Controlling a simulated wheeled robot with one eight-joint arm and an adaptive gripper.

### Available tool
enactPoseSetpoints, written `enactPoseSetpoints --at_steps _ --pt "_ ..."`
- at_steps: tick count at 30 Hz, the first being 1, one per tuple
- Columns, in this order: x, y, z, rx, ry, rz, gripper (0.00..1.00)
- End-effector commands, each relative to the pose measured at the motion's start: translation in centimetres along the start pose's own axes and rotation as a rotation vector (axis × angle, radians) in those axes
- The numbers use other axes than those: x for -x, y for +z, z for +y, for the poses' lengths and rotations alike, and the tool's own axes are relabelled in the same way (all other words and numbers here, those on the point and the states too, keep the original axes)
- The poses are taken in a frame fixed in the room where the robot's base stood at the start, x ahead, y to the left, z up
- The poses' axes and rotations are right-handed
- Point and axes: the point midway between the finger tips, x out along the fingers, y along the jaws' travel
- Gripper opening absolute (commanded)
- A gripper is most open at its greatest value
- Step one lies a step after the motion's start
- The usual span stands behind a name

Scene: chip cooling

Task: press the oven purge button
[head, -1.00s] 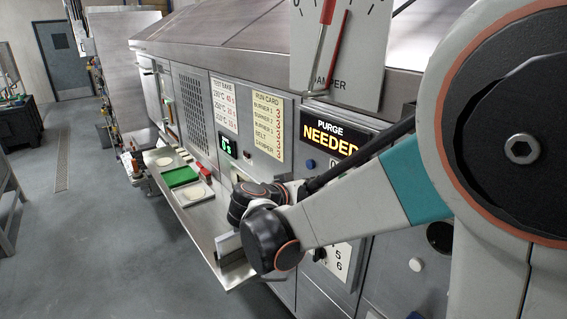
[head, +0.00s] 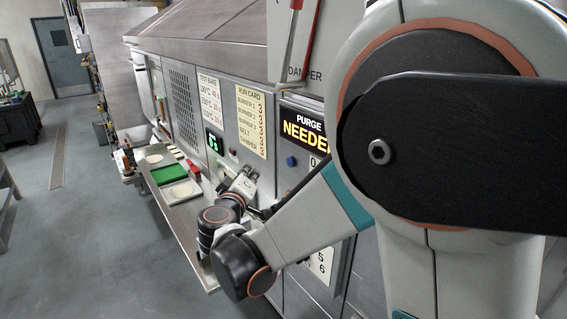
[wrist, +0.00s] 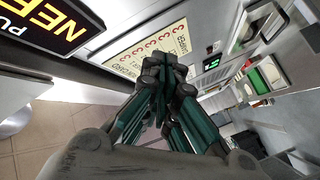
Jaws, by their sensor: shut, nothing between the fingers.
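The purge sign (head: 305,130) on the oven front reads "PURGE NEEDED" in the head view, its right end hidden by my arm. A round blue button (head: 291,161) sits just below it; I cannot read a label on it. My gripper (head: 251,173) is left of the button and a little lower, near the panel and apart from the button. In the wrist view, the fingers of my gripper (wrist: 165,70) are shut and empty. The sign (wrist: 45,22) shows at the upper left there; the blue button is not visible in that view.
The run card (head: 251,120) and a green display (head: 213,142) are on the panel left of the sign. A metal shelf (head: 178,222) with a green tray (head: 169,175) juts out below. The damper plate (head: 290,60) hangs above. Open floor lies left.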

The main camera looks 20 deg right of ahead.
Motion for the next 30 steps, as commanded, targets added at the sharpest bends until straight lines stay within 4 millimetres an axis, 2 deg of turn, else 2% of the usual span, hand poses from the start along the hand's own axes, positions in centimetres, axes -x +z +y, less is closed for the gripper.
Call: enactPoseSetpoints --at_steps 5,21,30 --pt "-0.8 0.6 0.6 -0.001 0.002 -0.003 0.0" --pt "-5.3 4.0 3.8 -0.002 0.001 -0.003 0.0" --pt "-6.1 4.5 4.5 -0.001 0.0 -0.001 0.0"
